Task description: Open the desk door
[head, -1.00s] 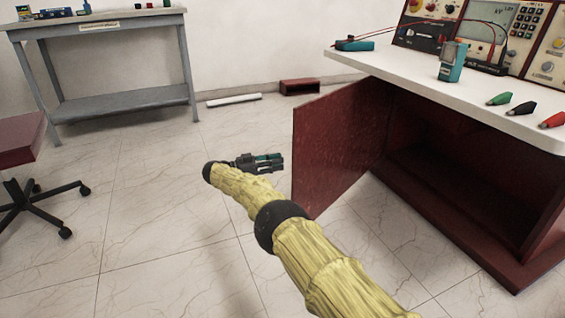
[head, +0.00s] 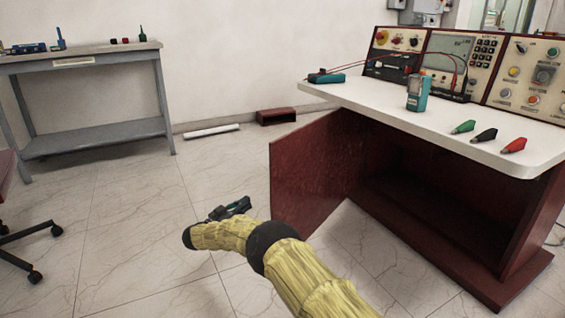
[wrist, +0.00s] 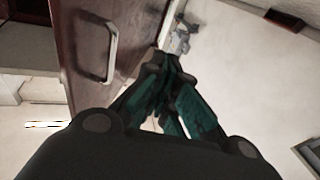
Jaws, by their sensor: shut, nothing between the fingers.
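The desk door (head: 312,172) is dark red and stands swung wide open at the left end of the desk. The desk (head: 522,262) has a white top, and its dark inside is exposed. In the wrist view the door (wrist: 118,40) is at the upper left, with a metal handle (wrist: 110,52) on its face. My gripper (head: 240,205) is in front of the door and left of it, apart from it in the head view. In the wrist view my gripper (wrist: 155,68) has its fingertips together and empty, right of the handle. The handle is hidden in the head view.
Meters and clips in green (head: 463,127), black and red lie on the desk top. A grey workbench (head: 95,135) stands at the left back, with a chair (head: 30,245) at the left edge. A red box (head: 276,117) lies by the wall. The tiled floor between is clear.

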